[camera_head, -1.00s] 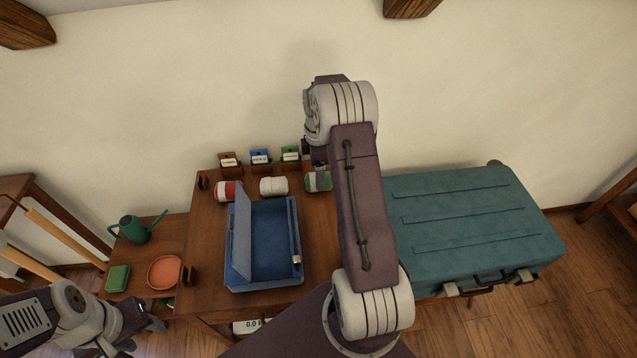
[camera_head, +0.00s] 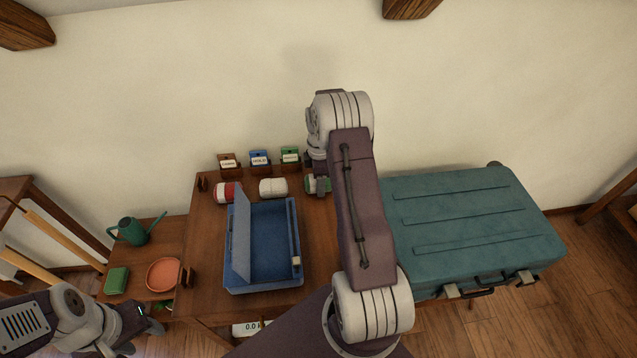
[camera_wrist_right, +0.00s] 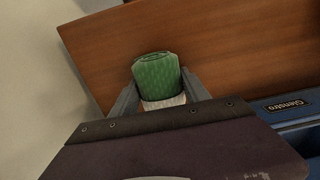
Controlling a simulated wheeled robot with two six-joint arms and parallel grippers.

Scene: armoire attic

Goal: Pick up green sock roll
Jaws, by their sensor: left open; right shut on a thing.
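The green sock roll (camera_head: 311,184) with a white band lies at the right end of the row on the wooden table, partly hidden behind my right arm. In the right wrist view the green sock roll (camera_wrist_right: 156,76) sits between the two fingers of my right gripper (camera_wrist_right: 158,92), which is shut on it. In the head view my right gripper (camera_head: 321,188) reaches down onto the roll from above. My left gripper (camera_head: 144,338) is open and empty at the lower left, in front of the low side table.
A white roll (camera_head: 273,188) and a red roll (camera_head: 228,192) lie to the left. A blue open box (camera_head: 265,285) stands in front. Three small labelled holders (camera_head: 260,160) stand behind. A teal suitcase (camera_head: 460,220) lies to the right.

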